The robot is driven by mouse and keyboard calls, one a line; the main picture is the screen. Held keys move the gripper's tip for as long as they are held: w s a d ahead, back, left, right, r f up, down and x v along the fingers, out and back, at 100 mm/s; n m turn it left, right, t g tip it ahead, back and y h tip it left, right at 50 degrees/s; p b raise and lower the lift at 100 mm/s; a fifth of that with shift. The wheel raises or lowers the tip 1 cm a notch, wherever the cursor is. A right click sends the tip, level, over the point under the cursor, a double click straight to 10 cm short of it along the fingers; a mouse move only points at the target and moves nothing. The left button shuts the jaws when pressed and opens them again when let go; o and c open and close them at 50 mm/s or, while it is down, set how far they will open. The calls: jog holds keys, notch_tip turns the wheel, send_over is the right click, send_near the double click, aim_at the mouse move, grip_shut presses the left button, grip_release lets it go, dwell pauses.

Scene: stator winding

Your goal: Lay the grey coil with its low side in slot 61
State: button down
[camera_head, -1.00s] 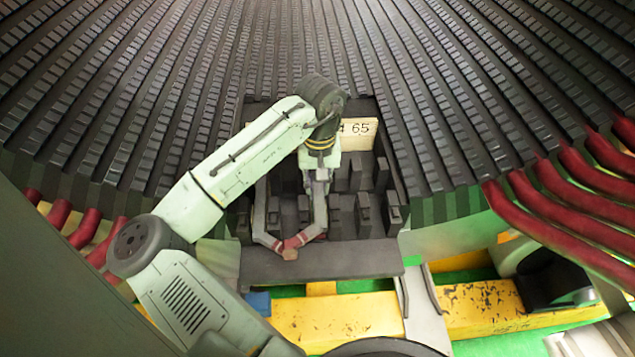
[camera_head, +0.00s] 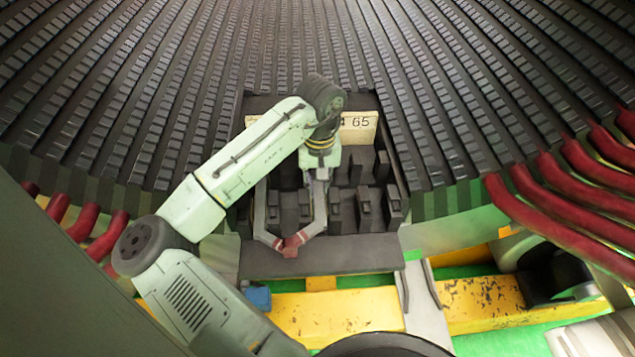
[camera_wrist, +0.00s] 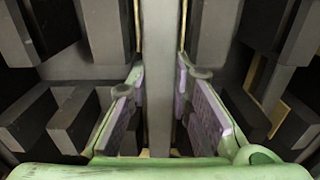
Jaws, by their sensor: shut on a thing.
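The grey coil (camera_head: 319,210) has a red band (camera_head: 291,241) near its front end and two grey legs running back from it. My gripper (camera_head: 319,174) is above the coil's right leg, in front of the stator opening. In the wrist view, my gripper (camera_wrist: 164,105) is shut, its purple pads either side of a grey coil bar (camera_wrist: 160,70). The stator (camera_head: 480,90) shows as long dark ribbed slots above and to both sides. I cannot read a 61 on any slot. My arm hides part of the coil and the opening.
A pale label (camera_head: 358,127) at the back of the opening reads partly "4 65". Dark blocks (camera_head: 365,198) stand in rows around the coil. A dark ledge (camera_head: 345,257) crosses the front. Red coil ends (camera_head: 565,205) stick out at right and left. Yellow beams (camera_head: 350,313) lie below.

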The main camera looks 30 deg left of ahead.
dwell(0.3)
jog(key=c, duration=1.4)
grip_release()
jog(key=shift+o, duration=0.2)
jog(key=shift+r+p, duration=0.8)
jog(key=shift+p, duration=0.1)
notch_tip(320, 180, up, 8)
jog(key=p, duration=0.7)
jog(key=shift+f, duration=0.25)
